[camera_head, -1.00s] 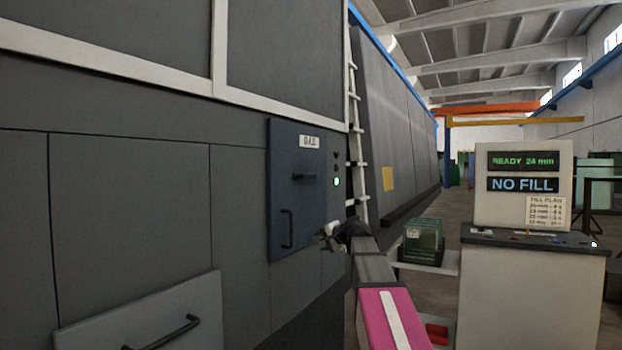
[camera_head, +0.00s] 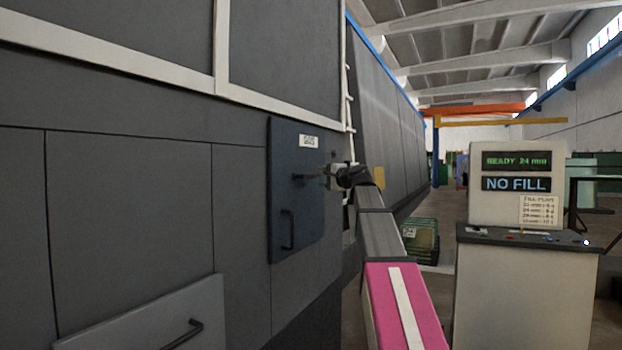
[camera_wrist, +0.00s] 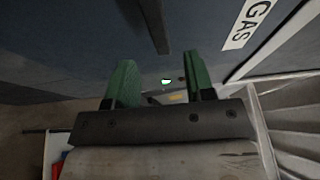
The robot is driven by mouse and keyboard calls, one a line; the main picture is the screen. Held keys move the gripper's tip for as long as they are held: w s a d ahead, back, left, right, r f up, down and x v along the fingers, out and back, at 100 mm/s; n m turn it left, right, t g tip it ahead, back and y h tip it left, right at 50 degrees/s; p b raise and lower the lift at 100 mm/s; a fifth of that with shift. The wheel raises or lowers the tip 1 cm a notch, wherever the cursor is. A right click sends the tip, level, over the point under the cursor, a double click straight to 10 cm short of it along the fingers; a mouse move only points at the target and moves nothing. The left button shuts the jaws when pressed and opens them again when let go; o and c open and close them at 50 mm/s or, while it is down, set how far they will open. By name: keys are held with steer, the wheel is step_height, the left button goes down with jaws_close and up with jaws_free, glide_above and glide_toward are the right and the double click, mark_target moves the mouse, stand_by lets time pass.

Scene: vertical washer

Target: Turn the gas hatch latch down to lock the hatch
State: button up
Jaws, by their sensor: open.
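The dark blue gas hatch (camera_head: 285,215) lies flat against the grey machine wall, with a white label (camera_head: 308,141) at its top. It also fills the upper part of the wrist view (camera_wrist: 75,40). Its black latch (camera_head: 300,177) looks level in the head view. In the wrist view, the latch (camera_wrist: 155,22) is a dark bar at top centre. My gripper (camera_head: 327,175) is at latch height, to the right of it. In the wrist view, the green fingers of my gripper (camera_wrist: 160,80) are spread with nothing between them, and the latch is beyond their tips.
A lower grey panel (camera_head: 150,315) with a black handle projects at bottom left. A control console (camera_head: 525,290) stands at right, its screen reading NO FILL. A green crate (camera_head: 421,240) is behind my arm.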

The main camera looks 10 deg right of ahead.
mark_target(312, 176)
steer(key=x, duration=0.7)
steer(key=shift+w+a, duration=0.1)
steer(key=shift+w, duration=0.2)
jaws_close()
